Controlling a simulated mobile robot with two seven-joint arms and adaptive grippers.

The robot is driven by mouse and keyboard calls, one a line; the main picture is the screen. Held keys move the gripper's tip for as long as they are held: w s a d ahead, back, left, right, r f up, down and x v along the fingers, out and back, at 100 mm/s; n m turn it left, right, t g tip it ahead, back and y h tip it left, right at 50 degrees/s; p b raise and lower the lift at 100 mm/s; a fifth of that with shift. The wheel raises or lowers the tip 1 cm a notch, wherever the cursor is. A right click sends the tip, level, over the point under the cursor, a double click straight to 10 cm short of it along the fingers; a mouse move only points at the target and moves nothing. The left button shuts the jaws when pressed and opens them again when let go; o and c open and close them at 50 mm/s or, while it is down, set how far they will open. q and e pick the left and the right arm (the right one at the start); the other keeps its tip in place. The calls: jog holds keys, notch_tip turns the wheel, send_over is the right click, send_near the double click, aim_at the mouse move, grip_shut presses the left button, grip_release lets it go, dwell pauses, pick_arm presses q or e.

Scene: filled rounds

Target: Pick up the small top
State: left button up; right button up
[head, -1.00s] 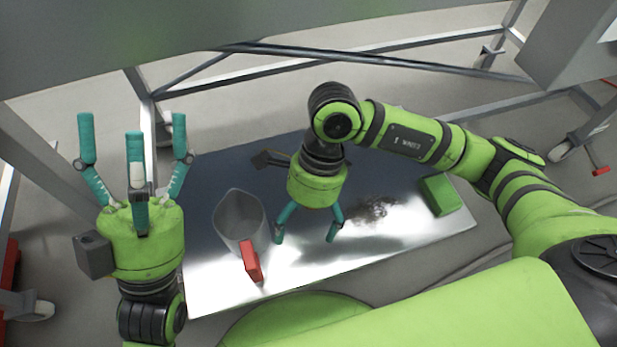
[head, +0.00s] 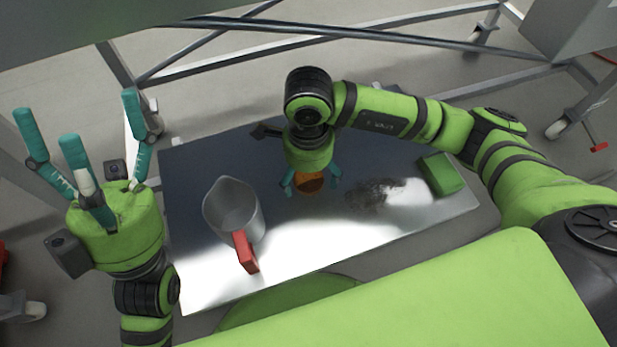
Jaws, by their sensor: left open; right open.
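A small orange-brown thing, which looks like the small top (head: 309,183), lies on the metal table between the fingers of my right gripper (head: 311,184). The gripper points down over it with its teal fingers spread on either side. The fingers partly cover the top, and I cannot tell whether they touch it. My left gripper (head: 78,128) is open and empty, fingers pointing up, off to the left of the table.
A grey jug (head: 232,207) with a red handle stands left of my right gripper. A green block (head: 441,175) lies at the table's right end, near a dark smudge (head: 377,195). The shiny metal table (head: 200,285) has free room at the front.

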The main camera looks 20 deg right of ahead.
jog(key=c, duration=0.9)
jog(key=shift+o, duration=0.2)
jog(key=shift+r, duration=0.15)
